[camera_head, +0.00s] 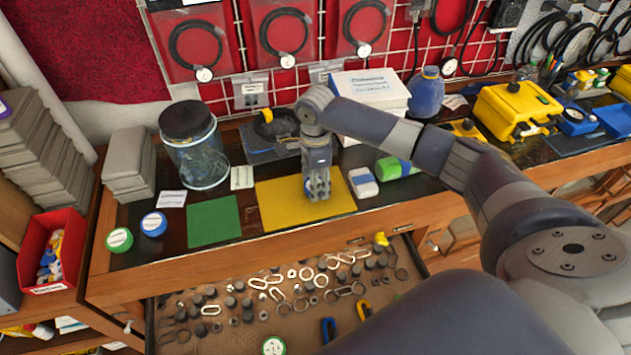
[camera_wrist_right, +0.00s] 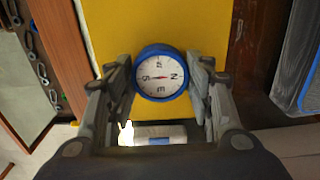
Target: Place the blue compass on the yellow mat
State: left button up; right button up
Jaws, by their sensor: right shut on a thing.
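The yellow mat (camera_head: 283,207) lies on the wooden bench, right of a green mat. My right gripper (camera_head: 318,192) is over the yellow mat, pointing down. In the right wrist view, my right gripper (camera_wrist_right: 160,82) is shut on the blue compass (camera_wrist_right: 160,73), a round blue ring with a white dial, with a finger at each side. The yellow mat (camera_wrist_right: 185,25) is behind the compass there. I cannot tell whether the compass touches the mat. In the head view the fingers mostly hide the compass. My left gripper is not in view.
A green mat (camera_head: 214,221) and two round items, blue (camera_head: 153,223) and green-rimmed (camera_head: 119,239), lie to the left. A glass jar (camera_head: 196,155) stands behind. White-blue (camera_head: 362,182) and green-blue (camera_head: 398,167) blocks sit close on the right. An open drawer (camera_head: 240,335) of small parts is in front.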

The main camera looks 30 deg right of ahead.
jog(key=shift+f, duration=0.55)
jog(key=o, duration=1.1)
jog(key=shift+f, duration=0.15)
jog(key=shift+c, duration=0.2)
jog(key=shift+w, duration=0.1)
notch_tip(320, 180, up, 12)
jog(key=b, duration=0.2)
jog(key=shift+r, duration=0.2)
jog(key=shift+f, duration=0.15)
